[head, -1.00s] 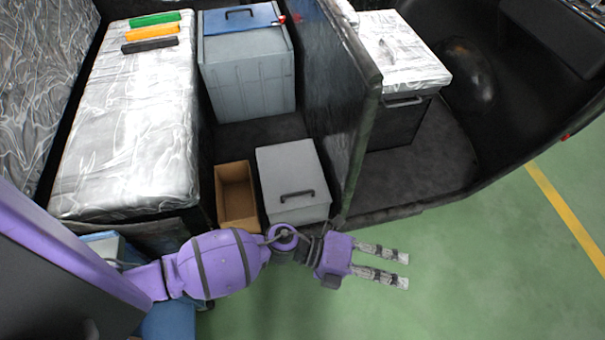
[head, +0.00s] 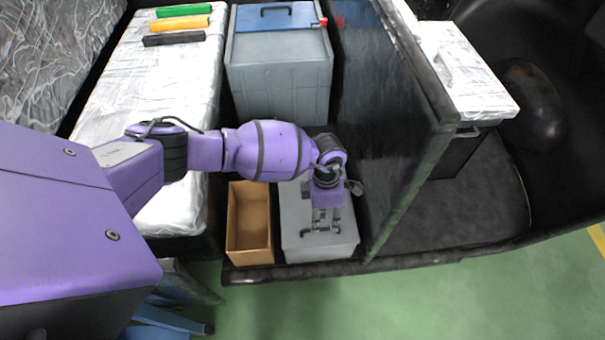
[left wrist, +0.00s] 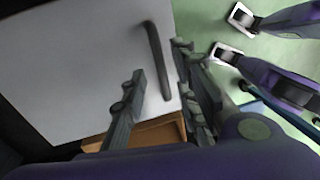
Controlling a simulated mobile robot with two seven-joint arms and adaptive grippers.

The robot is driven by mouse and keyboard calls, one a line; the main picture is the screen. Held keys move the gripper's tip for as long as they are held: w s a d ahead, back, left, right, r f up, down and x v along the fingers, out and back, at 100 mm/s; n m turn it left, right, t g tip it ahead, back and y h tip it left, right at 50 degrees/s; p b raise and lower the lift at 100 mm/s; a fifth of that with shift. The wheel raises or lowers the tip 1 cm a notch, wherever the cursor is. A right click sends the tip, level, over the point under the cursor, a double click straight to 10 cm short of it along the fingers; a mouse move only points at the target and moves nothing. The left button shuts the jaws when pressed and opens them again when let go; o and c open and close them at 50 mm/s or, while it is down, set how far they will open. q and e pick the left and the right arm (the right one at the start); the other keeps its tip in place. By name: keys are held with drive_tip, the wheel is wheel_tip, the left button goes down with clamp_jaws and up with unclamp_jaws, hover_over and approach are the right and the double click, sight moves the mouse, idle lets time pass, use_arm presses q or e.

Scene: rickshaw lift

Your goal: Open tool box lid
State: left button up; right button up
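The tool box (head: 293,240) is a grey box with a flat closed lid, standing on the floor of the vehicle bed. In the left wrist view its lid (left wrist: 85,70) fills the left half, with a dark bar handle (left wrist: 156,62) on it. My left gripper (head: 322,230) points down over the front part of the lid. Its fingers also show in the left wrist view (left wrist: 159,58), spread apart with the handle between them in the picture. I cannot tell whether they touch it. In the head view the gripper largely hides the handle. My right gripper is not in view.
An open brown box (head: 250,225) stands just left of the tool box. A dark upright partition (head: 390,120) rises close on its right. A larger grey bin (head: 280,80) with a blue lid is behind. Green floor (head: 400,300) lies free in front.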

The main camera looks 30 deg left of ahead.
use_arm(q)
drive_tip(key=shift+d+f, duration=0.25)
drive_tip(key=shift+f, duration=0.9)
clamp_jaws()
drive_tip(key=shift+w, duration=0.1)
